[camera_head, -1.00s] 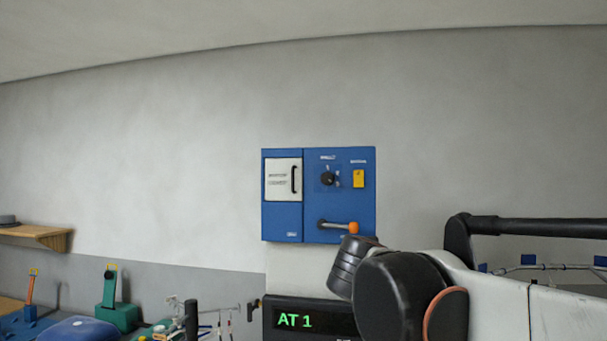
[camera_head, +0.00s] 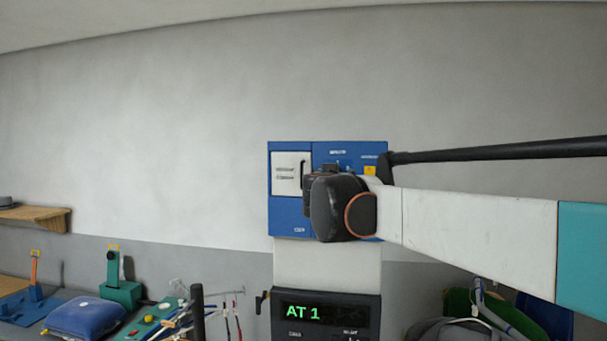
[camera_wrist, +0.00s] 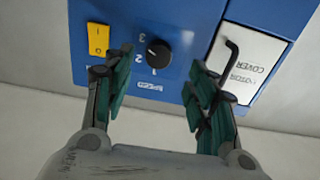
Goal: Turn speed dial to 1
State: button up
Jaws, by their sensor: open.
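The speed dial (camera_wrist: 159,52) is a round black knob on a blue control panel (camera_head: 288,216). The wrist view shows it upside down, with marks 1, 2 and 3 beside it and a SPEED label (camera_wrist: 150,86). A small white mark shows on the knob; I cannot tell exactly which number it points to. My gripper (camera_wrist: 158,70) is open, its green-padded fingers on either side of the dial in the picture, with no clear contact. In the head view my arm hides the dial and my gripper.
A yellow switch (camera_wrist: 98,39) is close to one finger. A white motor cover (camera_wrist: 252,62) with a black handle (camera_wrist: 230,62) is near the other. Below the panel, a display (camera_head: 315,313) reads "AT 1". A cluttered bench with a blue cushion (camera_head: 85,317) stands at left.

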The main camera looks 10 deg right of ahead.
jog(key=p+x, duration=0.1)
jog(key=x, duration=0.5)
jog(key=c, duration=1)
